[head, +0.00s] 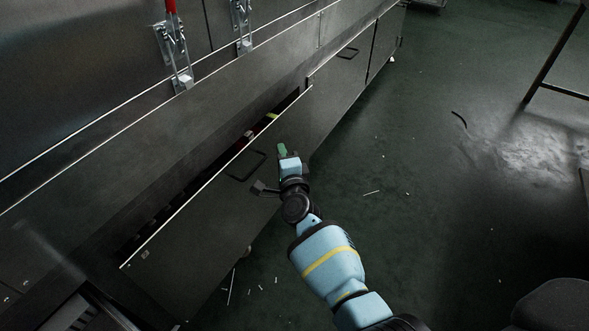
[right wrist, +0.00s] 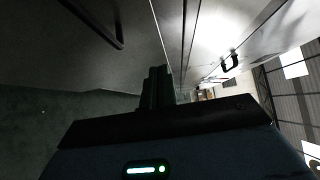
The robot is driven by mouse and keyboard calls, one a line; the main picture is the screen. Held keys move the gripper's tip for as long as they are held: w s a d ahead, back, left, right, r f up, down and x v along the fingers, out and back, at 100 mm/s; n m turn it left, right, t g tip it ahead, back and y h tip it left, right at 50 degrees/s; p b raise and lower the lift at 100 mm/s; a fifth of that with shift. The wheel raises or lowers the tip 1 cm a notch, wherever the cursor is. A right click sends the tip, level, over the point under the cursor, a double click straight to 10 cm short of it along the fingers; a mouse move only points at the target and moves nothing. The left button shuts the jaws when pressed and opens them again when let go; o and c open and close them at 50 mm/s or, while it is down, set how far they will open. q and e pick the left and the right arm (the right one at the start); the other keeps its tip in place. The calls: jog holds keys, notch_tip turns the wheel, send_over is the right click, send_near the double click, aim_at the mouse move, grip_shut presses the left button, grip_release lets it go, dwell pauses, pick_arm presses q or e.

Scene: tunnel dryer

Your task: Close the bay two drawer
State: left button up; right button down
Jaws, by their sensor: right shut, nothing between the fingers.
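The dark grey drawer (head: 205,215) stands partly open, with a dark gap between its bright top edge and the machine body. Its black bar handle (head: 246,166) is on the front face. Inside the gap I see small red and yellow-green items. My right gripper (head: 282,150) is shut and empty, close to the drawer front, right of the handle. Whether it touches the front I cannot tell. In the right wrist view the shut fingers (right wrist: 157,85) point along a grey panel with a dark handle (right wrist: 95,22). My left gripper is not in view.
A neighbouring closed panel with a handle (head: 348,53) continues along the machine at the back. Metal latches (head: 175,55), one with a red grip, are above. The green floor (head: 430,200) to the right is mostly clear, with small scraps. A table leg (head: 553,55) stands at upper right.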

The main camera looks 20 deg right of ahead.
jog(key=s+a+p, duration=0.1)
jog(key=s+p, duration=0.1)
jog(key=s, duration=0.5)
jog(key=c, duration=2)
grip_release()
jog(key=shift+w, duration=0.1)
jog(key=shift+o, duration=1.2)
jog(key=shift+w+d, duration=0.15)
jog(key=shift+w, duration=0.05)
jog(key=shift+o, duration=1)
jog(key=w+n+y+b, duration=0.2)
jog(key=y, duration=0.1)
jog(key=w+n+y+b, duration=0.1)
jog(key=y, duration=0.1)
jog(key=shift+d+r+n+b, duration=0.1)
jog(key=shift+d+n+b, duration=0.2)
jog(key=shift+d, duration=0.05)
pick_arm(q)
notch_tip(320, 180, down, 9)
jog(key=b, duration=0.7)
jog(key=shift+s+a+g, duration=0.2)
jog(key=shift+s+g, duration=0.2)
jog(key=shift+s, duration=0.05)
pick_arm(e)
jog(key=w+a+f+n+g+y, duration=0.4)
jog(key=a+n+g+y, duration=0.1)
jog(key=a+y, duration=0.1)
jog(key=shift+f+g+y, duration=0.15)
jog(key=shift+g+y, duration=0.15)
jog(key=shift+y, duration=0.1)
